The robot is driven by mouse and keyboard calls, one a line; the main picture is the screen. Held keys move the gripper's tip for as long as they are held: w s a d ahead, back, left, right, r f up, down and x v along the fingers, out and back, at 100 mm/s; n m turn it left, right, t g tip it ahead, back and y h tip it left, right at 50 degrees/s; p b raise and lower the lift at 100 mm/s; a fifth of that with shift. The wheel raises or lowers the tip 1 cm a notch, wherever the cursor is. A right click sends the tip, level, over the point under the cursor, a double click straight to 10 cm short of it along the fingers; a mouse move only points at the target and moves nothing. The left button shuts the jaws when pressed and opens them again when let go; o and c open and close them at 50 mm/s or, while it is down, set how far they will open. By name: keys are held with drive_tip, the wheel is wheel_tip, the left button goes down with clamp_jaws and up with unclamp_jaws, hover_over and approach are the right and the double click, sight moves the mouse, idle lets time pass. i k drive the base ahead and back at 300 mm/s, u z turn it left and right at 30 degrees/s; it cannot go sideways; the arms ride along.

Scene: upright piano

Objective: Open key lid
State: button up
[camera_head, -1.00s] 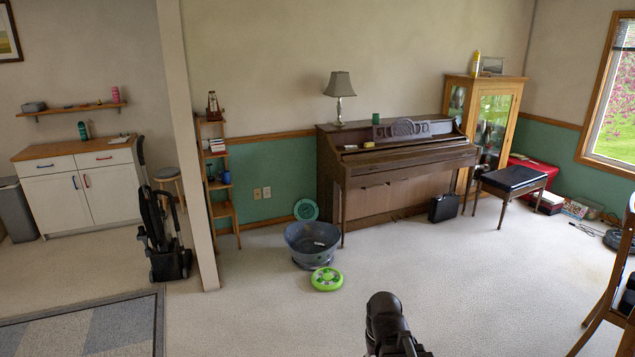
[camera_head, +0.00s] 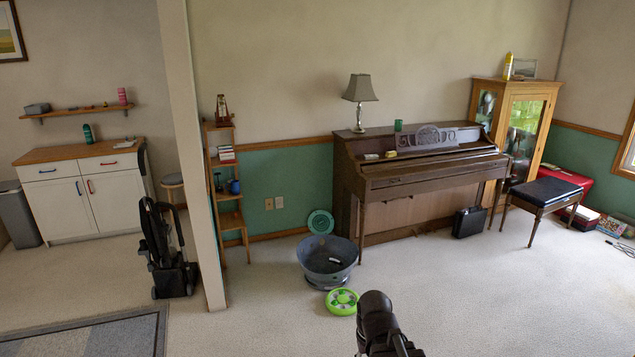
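The brown upright piano (camera_head: 405,210) stands against the back wall, right of centre in the head view. Its key lid (camera_head: 432,172) is the front ledge below the music stand (camera_head: 449,138). No keys show, so the lid looks closed. A dark part of my arm shows at the bottom centre, well in front of the piano and apart from it. My gripper's fingers cannot be made out.
A grey tub (camera_head: 327,259) and a green round toy (camera_head: 342,301) lie on the floor before the piano's left end. A black case (camera_head: 468,222) and a bench (camera_head: 543,193) stand at its right. A lamp (camera_head: 360,97) stands on top.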

sight(390, 173)
drive_tip(key=z, duration=0.1)
drive_tip(key=i, duration=2.45)
drive_tip(key=z, duration=0.75)
drive_tip(key=i, duration=1.45)
drive_tip(key=z, duration=0.35)
